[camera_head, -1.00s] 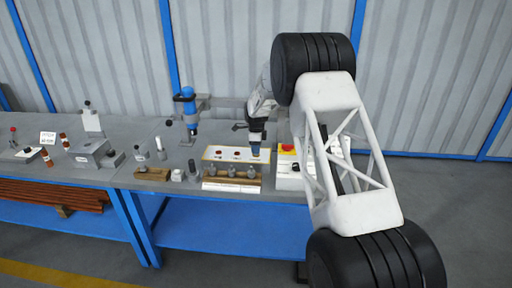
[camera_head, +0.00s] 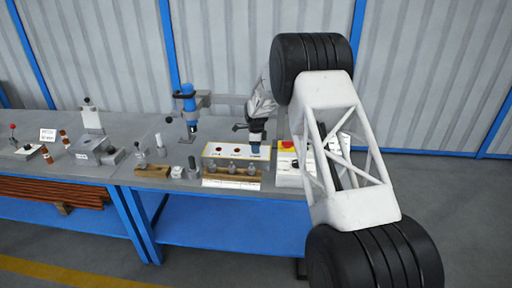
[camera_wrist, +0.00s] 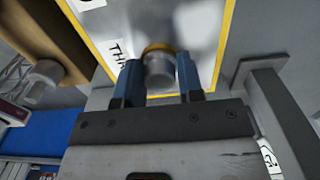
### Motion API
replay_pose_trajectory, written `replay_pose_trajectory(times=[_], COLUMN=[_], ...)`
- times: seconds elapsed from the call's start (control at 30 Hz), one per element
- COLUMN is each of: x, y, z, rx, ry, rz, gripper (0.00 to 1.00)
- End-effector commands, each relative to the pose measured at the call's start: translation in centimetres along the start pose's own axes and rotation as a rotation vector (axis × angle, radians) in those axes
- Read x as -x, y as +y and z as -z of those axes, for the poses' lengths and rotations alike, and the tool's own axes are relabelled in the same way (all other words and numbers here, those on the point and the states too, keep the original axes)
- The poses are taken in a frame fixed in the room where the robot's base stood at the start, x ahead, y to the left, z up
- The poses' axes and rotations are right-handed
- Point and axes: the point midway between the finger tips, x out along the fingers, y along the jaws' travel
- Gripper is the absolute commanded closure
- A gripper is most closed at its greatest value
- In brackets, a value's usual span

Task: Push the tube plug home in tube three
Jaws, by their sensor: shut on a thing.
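The flanged shell (camera_head: 209,151) is a pale box with a yellow-edged face. Two red tube openings (camera_head: 236,152) show on it in the head view. My gripper (camera_head: 256,149), with blue fingers, is at its right end and hides the third position. In the wrist view my gripper (camera_wrist: 159,78) is shut on a grey cylindrical tube plug (camera_wrist: 160,72). The plug's far end meets an orange-brown ring (camera_wrist: 157,47) on the yellow-edged face, beside a label partly reading "THR" (camera_wrist: 121,50). How deep the plug sits cannot be told.
A wooden rack (camera_head: 210,172) with several grey plugs stands in front of the shell. A white box with a red button (camera_head: 287,145) is close on the right. A blue-topped stand (camera_head: 188,105) is behind left. My own arm covers the right side.

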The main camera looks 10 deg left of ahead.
Motion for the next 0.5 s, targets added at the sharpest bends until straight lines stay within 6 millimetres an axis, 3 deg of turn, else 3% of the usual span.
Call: replay_pose_trajectory(times=[0.03, 0.2, 0.5], x=[0.02, 0.02, 0.01], y=[-0.02, -0.01, 0.01], z=[-0.01, 0.00, 0.00], rx=[0.000, 0.000, 0.000], ry=[0.000, 0.000, 0.000], rz=[0.001, 0.000, 0.000], gripper=[0.62, 0.36, 0.35])
